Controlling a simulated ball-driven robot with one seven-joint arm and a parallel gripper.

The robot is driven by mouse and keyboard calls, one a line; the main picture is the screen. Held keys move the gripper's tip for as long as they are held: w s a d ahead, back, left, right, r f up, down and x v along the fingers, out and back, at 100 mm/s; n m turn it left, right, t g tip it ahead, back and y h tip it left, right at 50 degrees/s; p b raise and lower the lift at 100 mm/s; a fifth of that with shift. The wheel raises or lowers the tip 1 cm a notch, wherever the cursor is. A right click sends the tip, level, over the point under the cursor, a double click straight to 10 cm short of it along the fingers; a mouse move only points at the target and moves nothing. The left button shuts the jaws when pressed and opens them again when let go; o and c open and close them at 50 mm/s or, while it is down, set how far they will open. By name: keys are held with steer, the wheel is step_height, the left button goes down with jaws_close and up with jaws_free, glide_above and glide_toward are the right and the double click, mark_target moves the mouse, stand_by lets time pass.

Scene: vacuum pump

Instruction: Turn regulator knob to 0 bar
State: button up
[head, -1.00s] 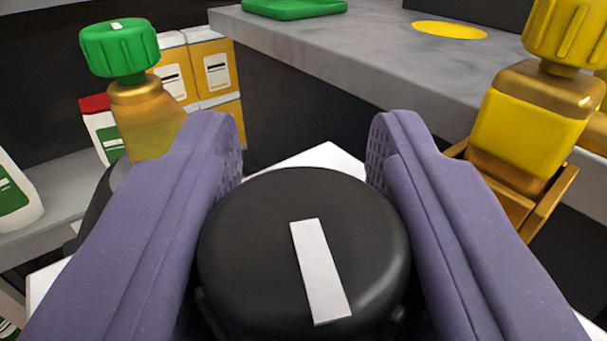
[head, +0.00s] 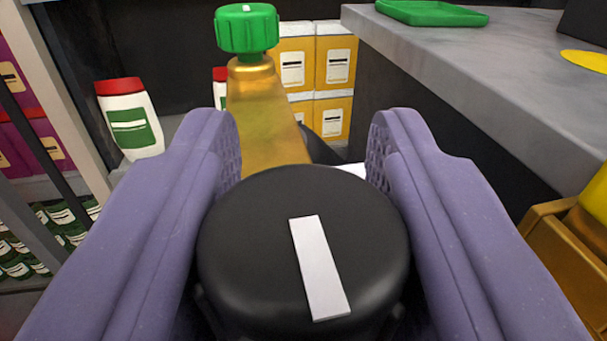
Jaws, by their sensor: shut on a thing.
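The regulator knob (head: 250,240) is a round black cap with a white pointer stripe (head: 319,268) on its top. It sits at the lower middle of the head view, between the two purple fingers of my gripper (head: 304,165). The fingers are shut on its sides. The stripe tilts slightly, its far end to the left. No scale or bar marking shows, and the lower part of the knob is hidden by the fingers.
A brass valve with a green knob (head: 246,30) stands just beyond. A grey counter (head: 470,85) with a green tray (head: 430,13) is at right. A yellow-brass fitting (head: 560,245) is at the right edge. White bottles (head: 130,118) and yellow boxes (head: 335,65) stand behind.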

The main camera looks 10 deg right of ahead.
steer(key=o, duration=1)
steer(key=shift+c, duration=0.2)
steer(key=s+a+p, duration=0.1)
steer(key=s, duration=0.6)
steer(key=shift+s+p, duration=0.3)
